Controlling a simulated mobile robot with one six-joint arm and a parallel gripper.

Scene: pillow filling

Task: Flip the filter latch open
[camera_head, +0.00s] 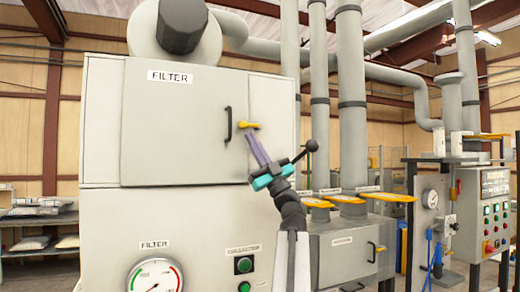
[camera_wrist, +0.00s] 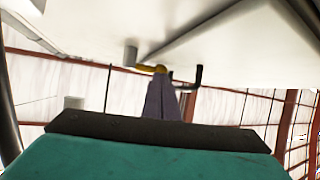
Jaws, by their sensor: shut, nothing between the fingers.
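The yellow filter latch (camera_head: 247,125) lies about level on the front of the grey filter cabinet, just right of the black door handle (camera_head: 228,124). The filter door (camera_head: 170,130) looks closed. My gripper (camera_head: 252,137) has its purple-grey fingers together, with the tips just below the latch. In the wrist view the yellow latch (camera_wrist: 150,69) shows just beyond the tips of my gripper (camera_wrist: 162,78), with the black handle (camera_wrist: 190,76) to the right. The fingertips hide part of the latch there, and I cannot tell whether they touch it. Nothing shows between the fingers.
Below the door are a round gauge (camera_head: 155,275) and green buttons (camera_head: 244,265). Grey vertical pipes (camera_head: 352,100) with yellow handles (camera_head: 385,197) stand to the right. A control panel (camera_head: 495,210) is at the far right. Shelves (camera_head: 40,218) stand at the left.

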